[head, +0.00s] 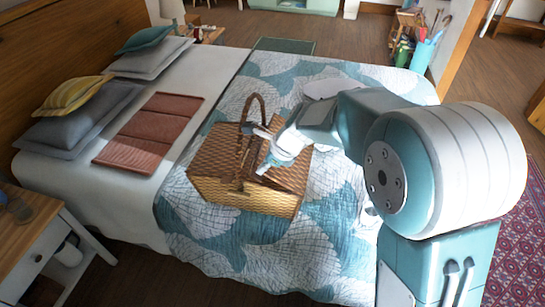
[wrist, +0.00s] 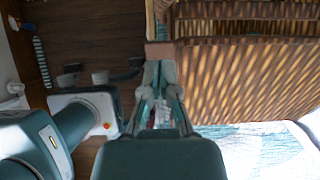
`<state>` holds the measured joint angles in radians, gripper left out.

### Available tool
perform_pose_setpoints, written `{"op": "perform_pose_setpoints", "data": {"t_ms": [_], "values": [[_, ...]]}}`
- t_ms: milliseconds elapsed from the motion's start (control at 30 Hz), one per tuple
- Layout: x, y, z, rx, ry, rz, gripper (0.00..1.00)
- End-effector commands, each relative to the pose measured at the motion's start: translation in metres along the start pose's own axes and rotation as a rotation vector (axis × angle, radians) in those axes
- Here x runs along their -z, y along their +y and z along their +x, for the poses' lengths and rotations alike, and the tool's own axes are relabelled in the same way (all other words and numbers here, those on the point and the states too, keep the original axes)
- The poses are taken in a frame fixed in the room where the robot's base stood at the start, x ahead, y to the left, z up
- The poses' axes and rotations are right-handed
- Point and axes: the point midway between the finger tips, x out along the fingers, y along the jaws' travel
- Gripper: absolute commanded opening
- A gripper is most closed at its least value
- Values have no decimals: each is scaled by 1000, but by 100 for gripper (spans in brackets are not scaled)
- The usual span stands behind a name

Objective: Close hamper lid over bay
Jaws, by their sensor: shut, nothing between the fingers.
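The wicker hamper (head: 243,195) stands on the bed with its tall loop handle upright. Its left lid (head: 212,152) looks down over the left side. Its right lid (head: 290,176) lies beside and partly behind my gripper; whether it is fully flat I cannot tell. My gripper (head: 264,168) is shut and empty, over the hamper's middle just right of the handle. In the wrist view the shut fingers (wrist: 160,68) are close to a brown edge, and woven wicker (wrist: 250,80) fills the right; contact is unclear. The bay's inside is hidden.
The patterned quilt (head: 240,238) around the hamper is clear in front. A folded reddish blanket (head: 150,133) and pillows (head: 72,120) lie to the left. A nightstand (head: 32,235) stands at the lower left. My arm crosses above the bed's right side.

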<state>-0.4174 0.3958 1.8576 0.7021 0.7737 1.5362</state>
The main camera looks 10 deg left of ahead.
Motion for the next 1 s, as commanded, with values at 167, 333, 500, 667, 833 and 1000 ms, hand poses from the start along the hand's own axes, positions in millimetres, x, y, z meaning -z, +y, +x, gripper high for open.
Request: {"op": "perform_pose_setpoints", "data": {"t_ms": [167,333,500,667,833,1000], "values": [[1,0,13,0,-1,0,0],[1,0,15,1,-2,0,0],[0,0,16,0,0,0,0],[-1,1,22,-5,32,-2,0],[-3,1,38,-5,115,-5,0],[-2,0,65,-2,122,0,0]]}}
